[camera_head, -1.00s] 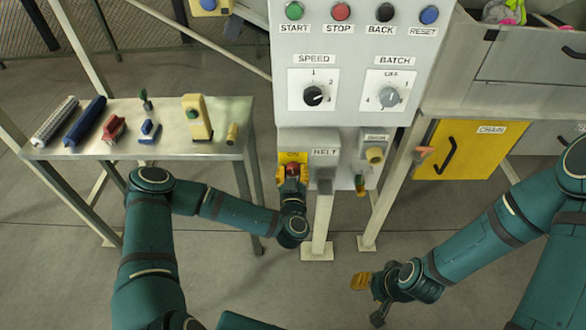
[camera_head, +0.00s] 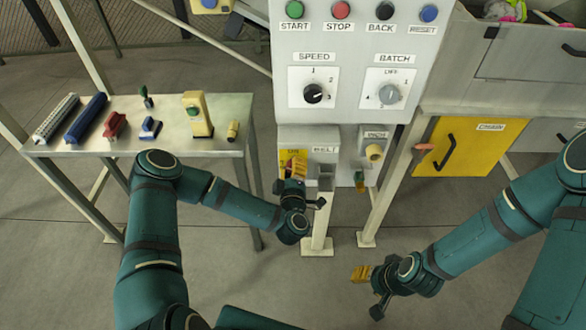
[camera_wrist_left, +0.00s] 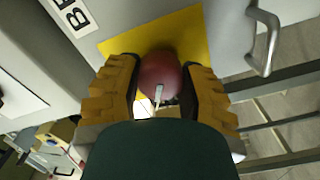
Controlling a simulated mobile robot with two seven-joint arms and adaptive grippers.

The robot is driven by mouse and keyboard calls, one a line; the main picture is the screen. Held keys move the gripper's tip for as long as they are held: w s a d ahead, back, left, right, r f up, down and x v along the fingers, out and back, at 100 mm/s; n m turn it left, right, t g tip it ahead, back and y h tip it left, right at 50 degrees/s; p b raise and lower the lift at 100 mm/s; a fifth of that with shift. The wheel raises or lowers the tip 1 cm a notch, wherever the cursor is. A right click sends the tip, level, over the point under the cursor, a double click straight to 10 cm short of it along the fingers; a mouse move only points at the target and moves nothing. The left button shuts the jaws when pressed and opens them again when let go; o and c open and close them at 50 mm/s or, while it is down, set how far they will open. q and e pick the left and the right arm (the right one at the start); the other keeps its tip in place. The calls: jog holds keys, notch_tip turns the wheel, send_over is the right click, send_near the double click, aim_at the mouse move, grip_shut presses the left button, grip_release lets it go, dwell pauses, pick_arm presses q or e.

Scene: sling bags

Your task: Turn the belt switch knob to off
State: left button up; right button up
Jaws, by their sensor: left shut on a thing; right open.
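The belt switch is a red knob (camera_wrist_left: 160,80) on a yellow plate (camera_wrist_left: 185,32) in the left wrist view. A light pointer mark (camera_wrist_left: 158,93) shows on the knob. My right gripper (camera_head: 362,273) is open and empty, low over the floor at the right.
The control panel above has SPEED (camera_head: 313,93) and BATCH (camera_head: 389,94) dials. An INCH button (camera_head: 374,152) is to the right. A table (camera_head: 235,110) with several items stands left.

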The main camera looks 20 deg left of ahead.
pick_arm(q)
jog(key=n+b, duration=0.1)
jog(key=n, duration=0.4)
jog(key=shift+n, duration=0.4)
jog(key=shift+r, duration=0.1)
dwell(0.3)
jog(key=o, duration=1.2)
jog(key=shift+v, duration=6)
